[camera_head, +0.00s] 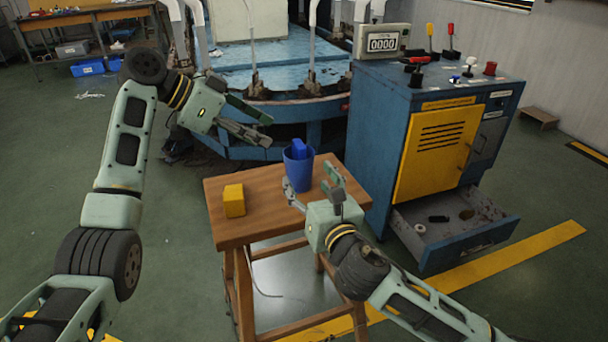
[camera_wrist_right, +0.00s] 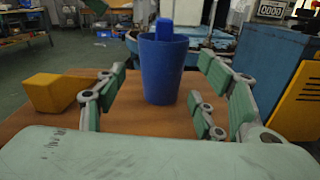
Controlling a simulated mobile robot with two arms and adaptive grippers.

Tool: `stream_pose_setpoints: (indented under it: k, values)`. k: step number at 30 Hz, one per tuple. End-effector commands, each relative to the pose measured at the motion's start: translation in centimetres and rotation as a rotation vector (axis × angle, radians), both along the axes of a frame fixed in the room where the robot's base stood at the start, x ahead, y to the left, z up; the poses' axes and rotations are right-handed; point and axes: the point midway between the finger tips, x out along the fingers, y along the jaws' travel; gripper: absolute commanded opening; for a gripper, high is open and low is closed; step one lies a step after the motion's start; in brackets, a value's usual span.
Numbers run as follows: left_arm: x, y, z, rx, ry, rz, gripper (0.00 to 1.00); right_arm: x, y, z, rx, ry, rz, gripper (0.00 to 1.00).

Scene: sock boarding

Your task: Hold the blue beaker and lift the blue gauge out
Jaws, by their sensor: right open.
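The blue beaker (camera_head: 298,176) stands upright on the small wooden table. The blue gauge (camera_head: 299,148) is a blue block inside it, its top sticking out above the rim; its lower part is hidden. My right gripper (camera_head: 309,177) is open at the near side of the beaker. In the right wrist view the beaker (camera_wrist_right: 162,75) stands between the lines of the open fingers, with the gauge (camera_wrist_right: 164,30) rising from it; I cannot tell whether the fingers reach around it. My left gripper (camera_head: 268,131) is open and empty, above and left of the beaker.
A yellow block (camera_head: 234,201) sits on the wooden table (camera_head: 262,224), left of the beaker; it also shows in the wrist view (camera_wrist_right: 53,92). A blue cabinet (camera_head: 385,130) with an open drawer (camera_head: 455,240) stands to the right. A blue machine (camera_head: 285,75) is behind.

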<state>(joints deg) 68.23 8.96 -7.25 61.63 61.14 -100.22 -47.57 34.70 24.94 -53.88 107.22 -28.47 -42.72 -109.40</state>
Motion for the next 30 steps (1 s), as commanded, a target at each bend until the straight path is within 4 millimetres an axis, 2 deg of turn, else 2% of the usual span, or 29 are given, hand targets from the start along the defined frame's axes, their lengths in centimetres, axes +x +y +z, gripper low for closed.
stream_pose_setpoints:
  k: [5, 12, 18, 24, 30]
  values:
    - [0.0, 0.0, 0.0, 0.000, 0.000, 0.000, 0.31, 2.2, 0.9, 0.1, 0.001, 0.000, 0.000, 0.63]
    - [0.0, 0.0, 0.0, 0.000, 0.000, 0.000, 0.31, 6.7, 2.3, 0.0, 0.003, 0.002, -0.002, 0.63]
    - [0.0, 0.0, 0.0, 0.000, 0.000, 0.000, 0.31, 9.4, 3.3, 0.1, 0.004, 0.001, -0.001, 0.63]
    - [0.0, 0.0, 0.0, 0.000, 0.000, 0.000, 0.31, 10.7, 3.7, 0.0, 0.005, 0.002, -0.001, 0.63]
    - [0.0, 0.0, 0.0, 0.000, 0.000, 0.000, 0.31, 11.0, 3.7, 0.0, 0.004, 0.001, 0.000, 0.63]
